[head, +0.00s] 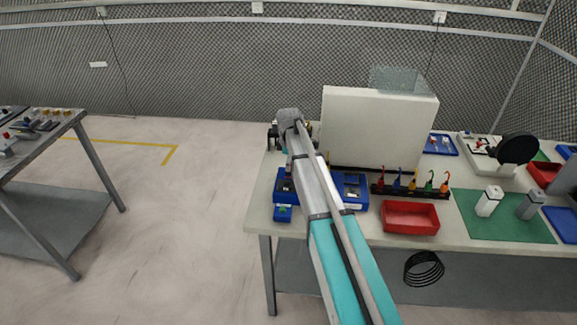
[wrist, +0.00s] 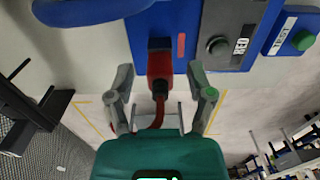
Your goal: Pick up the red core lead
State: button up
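In the wrist view a red lead (wrist: 160,66) has a red plug body with a dark end against a blue box (wrist: 173,20), and its red cable runs down towards my gripper's palm. I cannot tell whether the plug is seated in the box. My gripper (wrist: 165,88) is open, with one grey finger on each side of the red plug. There are visible gaps between both fingers and the plug. In the head view my arm covers part of the blue box (head: 354,190), and the red lead cannot be made out there.
The blue box carries a grey panel with a dark knob (wrist: 217,45); a green button (wrist: 303,40) is marked TEST. On the table, a black rack (head: 410,191) holds several coloured pieces. A red tray (head: 410,218), white panel (head: 375,128) and green mat (head: 510,225) are to the right.

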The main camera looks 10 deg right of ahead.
grip_shut()
jog(key=shift+r, duration=0.15)
notch_tip(320, 180, up, 3)
jog(key=p, duration=0.3)
jog(key=shift+f, duration=0.2)
jog(key=s+a+r+p, duration=0.2)
jog(key=s+r+p, duration=0.3)
jog(key=s, duration=0.1)
jog(key=s+a+r+p, duration=0.2)
jog(key=s+r+p, duration=0.3)
jog(key=s, duration=0.2)
jog(key=shift+s+a, duration=0.15)
jog(key=shift+a, duration=0.1)
dwell(0.3)
